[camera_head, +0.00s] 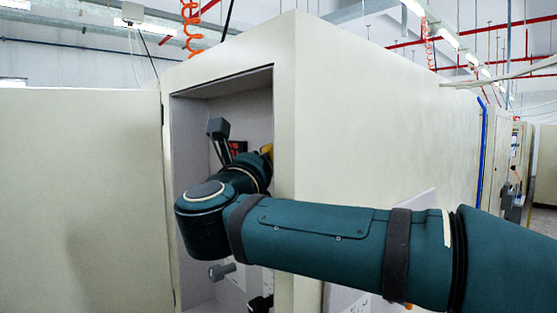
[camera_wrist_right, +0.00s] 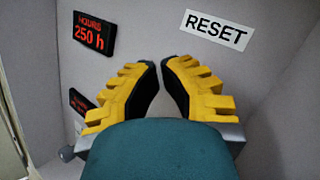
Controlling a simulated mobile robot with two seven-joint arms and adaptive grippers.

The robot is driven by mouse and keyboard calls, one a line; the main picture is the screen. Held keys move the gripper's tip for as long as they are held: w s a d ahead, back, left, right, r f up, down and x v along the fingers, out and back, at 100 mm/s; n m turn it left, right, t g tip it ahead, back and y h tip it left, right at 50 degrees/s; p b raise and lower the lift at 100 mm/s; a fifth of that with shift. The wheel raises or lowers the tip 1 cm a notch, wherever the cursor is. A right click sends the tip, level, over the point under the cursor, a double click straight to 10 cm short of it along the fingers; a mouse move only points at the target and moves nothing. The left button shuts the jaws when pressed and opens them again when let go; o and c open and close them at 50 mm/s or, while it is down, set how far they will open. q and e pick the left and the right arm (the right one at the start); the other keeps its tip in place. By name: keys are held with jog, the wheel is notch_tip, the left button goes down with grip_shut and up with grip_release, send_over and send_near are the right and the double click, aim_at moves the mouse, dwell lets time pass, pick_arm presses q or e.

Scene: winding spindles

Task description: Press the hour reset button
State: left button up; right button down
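A white RESET label (camera_wrist_right: 215,30) is on the same grey wall at the upper right. I cannot make out a button; the fingers hide part of the wall. My right gripper (camera_wrist_right: 160,63) points at the wall between display and label, its yellow fingertips nearly meeting with nothing seen between them. In the head view, only a bit of its yellow (camera_head: 267,150) shows inside the cabinet, behind my right arm. My left gripper is not in view.
The cream cabinet (camera_head: 385,110) has a framed opening with my right arm inside. An open door panel (camera_head: 80,200) stands left. A second display (camera_wrist_right: 80,103) is partly hidden. A dark block on a stem (camera_head: 218,128) and a grey knob (camera_head: 222,271) are near the arm.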

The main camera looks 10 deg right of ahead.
jog(key=shift+w+d, duration=0.15)
jog(key=shift+d, duration=0.05)
dwell(0.3)
dwell(0.3)
jog(key=shift+s+a+b, duration=0.5)
jog(key=shift+s+a, duration=0.05)
jog(key=shift+a, duration=0.2)
jog(key=s+a, duration=0.1)
jog(key=a, duration=0.1)
jog(key=s+a+b, duration=0.1)
jog(key=s+a, duration=0.1)
dwell(0.4)
dwell(0.5)
